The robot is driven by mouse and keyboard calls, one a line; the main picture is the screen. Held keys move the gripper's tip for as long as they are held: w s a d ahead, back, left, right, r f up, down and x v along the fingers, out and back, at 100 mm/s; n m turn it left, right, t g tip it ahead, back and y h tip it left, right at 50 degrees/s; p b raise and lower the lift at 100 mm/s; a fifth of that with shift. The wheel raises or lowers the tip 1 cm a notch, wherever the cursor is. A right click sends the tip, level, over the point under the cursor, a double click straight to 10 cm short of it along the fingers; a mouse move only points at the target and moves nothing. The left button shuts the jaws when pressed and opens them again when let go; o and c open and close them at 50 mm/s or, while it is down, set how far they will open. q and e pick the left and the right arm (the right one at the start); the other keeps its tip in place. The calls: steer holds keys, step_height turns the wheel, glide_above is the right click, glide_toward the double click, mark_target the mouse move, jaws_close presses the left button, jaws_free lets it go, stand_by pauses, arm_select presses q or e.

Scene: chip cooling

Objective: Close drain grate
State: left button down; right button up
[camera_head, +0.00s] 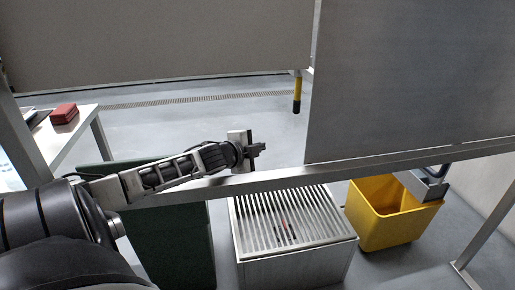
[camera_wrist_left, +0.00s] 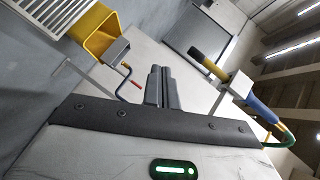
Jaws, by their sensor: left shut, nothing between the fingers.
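The drain grate (camera_head: 265,215) is a panel of parallel metal bars across the top of a pale metal box (camera_head: 292,270), low in the middle of the head view. It appears to lie flat, and small dark and red items show between its bars. Its barred panel also shows at the top left of the left wrist view (camera_wrist_left: 32,14). My left gripper (camera_head: 260,148) is above and behind the grate, beyond the metal rail, and apart from it. Its fingers (camera_wrist_left: 160,72) are together and empty. My right gripper is in neither view.
A metal rail (camera_head: 330,172) crosses above the box's far edge. A yellow bin (camera_head: 392,225) stands right of the box, a dark green panel (camera_head: 178,245) left of it. A large grey panel (camera_head: 415,75) hangs at right. Open floor (camera_head: 200,120) lies behind.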

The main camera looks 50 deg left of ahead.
arm_select(q)
steer(key=s+d+r+p, duration=0.1)
steer(key=s+d+r, duration=0.3)
steer(key=s+d, duration=0.2)
steer(key=shift+s+d+r+p, duration=0.3)
steer(key=shift+s+d+p, duration=0.05)
steer(key=shift+p, duration=0.05)
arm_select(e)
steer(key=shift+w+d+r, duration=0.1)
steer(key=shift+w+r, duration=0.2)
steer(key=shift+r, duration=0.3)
